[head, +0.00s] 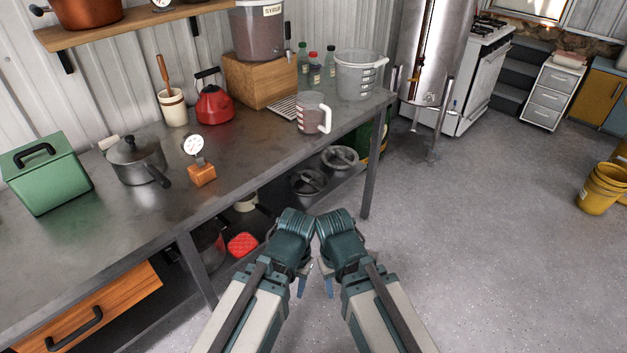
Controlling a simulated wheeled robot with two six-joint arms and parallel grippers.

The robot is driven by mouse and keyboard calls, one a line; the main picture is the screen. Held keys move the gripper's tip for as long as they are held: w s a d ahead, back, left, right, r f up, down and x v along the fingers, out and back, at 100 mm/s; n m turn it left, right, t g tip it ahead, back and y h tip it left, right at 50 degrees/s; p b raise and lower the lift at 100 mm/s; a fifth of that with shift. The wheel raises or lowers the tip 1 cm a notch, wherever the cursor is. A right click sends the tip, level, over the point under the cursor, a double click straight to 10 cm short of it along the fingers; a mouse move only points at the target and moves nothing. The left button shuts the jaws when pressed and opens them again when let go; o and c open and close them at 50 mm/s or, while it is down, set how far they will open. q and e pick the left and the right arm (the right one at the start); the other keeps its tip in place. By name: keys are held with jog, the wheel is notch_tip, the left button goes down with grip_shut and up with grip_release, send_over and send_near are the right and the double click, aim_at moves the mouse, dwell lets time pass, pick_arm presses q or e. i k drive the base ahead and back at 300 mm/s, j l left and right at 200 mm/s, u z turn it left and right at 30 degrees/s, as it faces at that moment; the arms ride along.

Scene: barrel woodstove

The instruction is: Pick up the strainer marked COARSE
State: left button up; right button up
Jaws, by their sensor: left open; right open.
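I cannot make out any strainer marked COARSE. Two round grey metal vessels, a nearer one (307,184) and a farther one (340,158), sit on the shelf under the steel table. They could be pots or strainers; I cannot tell, and no lettering on them is readable. My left gripper (301,288) and my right gripper (328,288) hang side by side over the floor in front of the table, pointing down. Both are open, with nothing visible in them. My wrists hide most of the fingers.
The steel table (95,225) carries a green box (47,182), a lidded pot (137,160), a gauge on a wooden block (197,165), a red kettle (213,105), a measuring jug (311,114) and a white bucket (358,75). A table leg (370,180) stands ahead.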

aim_at(304, 182)
jog(key=i+z, duration=0.25)
jog(key=i, duration=0.4)
jog(key=i+z, duration=0.2)
jog(key=i, duration=0.4)
jog(key=i+j+z, duration=0.25)
jog(key=i, duration=0.35)
